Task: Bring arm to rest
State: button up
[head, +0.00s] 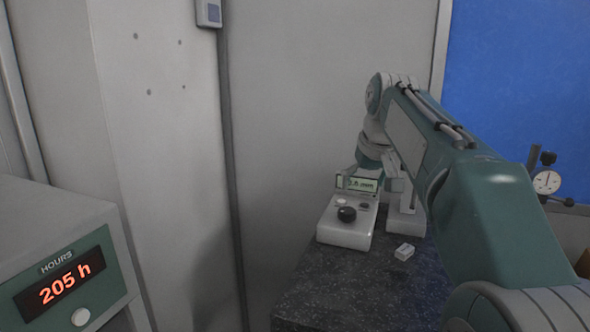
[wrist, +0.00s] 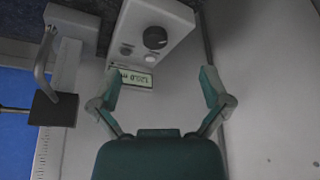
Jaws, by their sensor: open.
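My arm reaches forward from the lower right of the head view, over a dark speckled table. My gripper (wrist: 160,92) is open in the wrist view, with its two fingers well apart and nothing between the tips. In the head view the gripper is partly hidden by the arm and sits close to a small white instrument (head: 345,230). The instrument has a black knob and a lit display; it also shows in the wrist view (wrist: 180,25), just beyond the left finger. I cannot tell whether the finger touches it.
A dial gauge (head: 546,182) stands at the right. A box with an hours display (head: 68,280) reading 205 h is at the lower left. Grey wall panels (head: 300,90) stand close behind the table.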

jog(key=s+f, duration=0.6)
jog(key=s, duration=0.4)
jog(key=s+f+m, duration=0.1)
jog(key=s+f, duration=0.5)
jog(key=s, duration=0.4)
jog(key=s+f+t, duration=0.1)
jog(key=s+f, duration=0.6)
jog(key=s, duration=0.3)
jog(key=shift+a+m+h, duration=0.3)
jog(key=shift+m+h, duration=0.1)
jog(key=shift+s, duration=0.1)
